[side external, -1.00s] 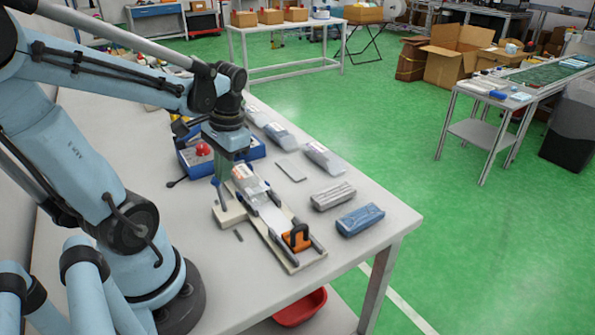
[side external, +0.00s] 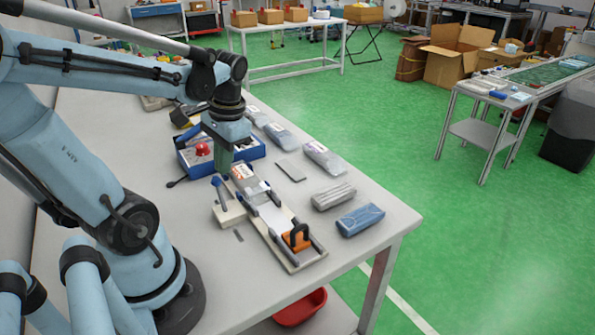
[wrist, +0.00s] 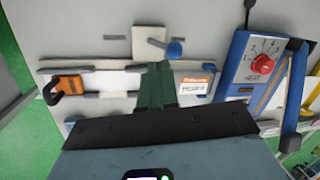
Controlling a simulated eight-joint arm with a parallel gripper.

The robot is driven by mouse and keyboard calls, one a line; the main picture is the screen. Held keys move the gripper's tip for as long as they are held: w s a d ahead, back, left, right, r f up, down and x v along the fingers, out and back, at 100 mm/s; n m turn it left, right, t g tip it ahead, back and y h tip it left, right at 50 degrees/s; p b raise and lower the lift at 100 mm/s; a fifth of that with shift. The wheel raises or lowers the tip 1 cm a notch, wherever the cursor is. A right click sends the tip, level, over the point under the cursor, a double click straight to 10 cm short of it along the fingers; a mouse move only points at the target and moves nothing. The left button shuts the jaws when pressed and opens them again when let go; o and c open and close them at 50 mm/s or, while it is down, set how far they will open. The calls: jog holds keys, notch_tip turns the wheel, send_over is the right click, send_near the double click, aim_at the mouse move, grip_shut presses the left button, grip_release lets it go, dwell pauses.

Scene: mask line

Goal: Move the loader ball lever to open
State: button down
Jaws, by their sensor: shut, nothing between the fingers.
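The loader ball lever (side external: 220,192) has a blue ball top and stands on a cream block (side external: 230,214) beside the loader track. In the side view it leans a little to the left. In the wrist view its blue ball (wrist: 174,49) is just beyond my fingertips, with a thin grey rod running from it over the block (wrist: 147,42). My gripper (side external: 224,170) is shut and empty, above and just behind the lever in the side view. Its green fingers (wrist: 160,68) look apart from the ball in the wrist view, though the gap in depth is hard to judge.
The loader track (side external: 273,224) carries an orange block with a black handle (side external: 297,238) and a labelled white pack (side external: 246,177). A blue box with a red knob (side external: 202,150) stands behind. Grey and blue packs (side external: 360,219) lie right. The table's front left is clear.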

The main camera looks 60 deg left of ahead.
jog(key=w+a+r, duration=0.2)
jog(key=a+r, duration=0.2)
jog(key=r, duration=0.7)
jog(key=shift+w, duration=0.3)
jog(key=w+d+f+m+t, duration=0.1)
jog(key=w+d+f+t, duration=0.2)
jog(key=d, duration=0.6)
jog(key=w+d+f+m+t+h, duration=0.1)
jog(key=w+d+f+m+t, duration=0.1)
jog(key=d+f+t, duration=0.3)
jog(key=w+d+f, duration=0.1)
jog(key=d, duration=0.3)
jog(key=shift+w+d+f+t+h, duration=0.2)
jog(key=shift+d+t+h, duration=0.1)
jog(key=shift+d+t, duration=0.1)
